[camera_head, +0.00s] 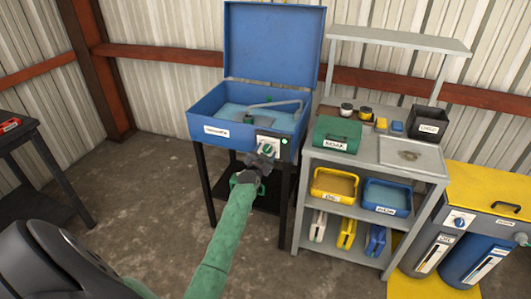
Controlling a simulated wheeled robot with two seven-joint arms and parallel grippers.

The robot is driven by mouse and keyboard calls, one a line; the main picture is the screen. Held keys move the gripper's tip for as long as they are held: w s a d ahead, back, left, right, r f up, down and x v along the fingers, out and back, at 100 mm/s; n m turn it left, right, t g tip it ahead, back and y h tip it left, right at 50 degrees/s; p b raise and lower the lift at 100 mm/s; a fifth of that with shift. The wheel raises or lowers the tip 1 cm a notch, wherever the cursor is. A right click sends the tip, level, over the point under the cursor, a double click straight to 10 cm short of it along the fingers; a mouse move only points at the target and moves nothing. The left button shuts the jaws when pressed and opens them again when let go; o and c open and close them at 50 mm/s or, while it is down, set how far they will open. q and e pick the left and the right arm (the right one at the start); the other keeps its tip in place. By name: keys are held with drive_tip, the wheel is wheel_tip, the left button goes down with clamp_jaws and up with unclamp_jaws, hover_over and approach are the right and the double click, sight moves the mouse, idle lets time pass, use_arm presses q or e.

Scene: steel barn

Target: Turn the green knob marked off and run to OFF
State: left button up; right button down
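A blue parts washer (203,124) with its lid raised stands on black legs at the back centre. On its front right is a white control panel (280,152) with a green knob (268,148) and a small lit green light (285,141). The marks on the panel are too small to read. My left gripper (263,157), on a green-sleeved arm, is right in front of the knob and overlaps its lower part. I cannot tell whether its fingers touch the knob or how far they are open. My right gripper is out of view.
A grey shelf unit (415,163) with a green box (337,135), yellow and blue trays and several bottles stands close to the right of the washer. A yellow-topped cabinet (485,192) is at far right. A dark table (28,128) is at left. The floor between is clear.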

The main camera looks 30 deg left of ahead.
use_arm(q)
drive_tip(key=c, duration=0.9)
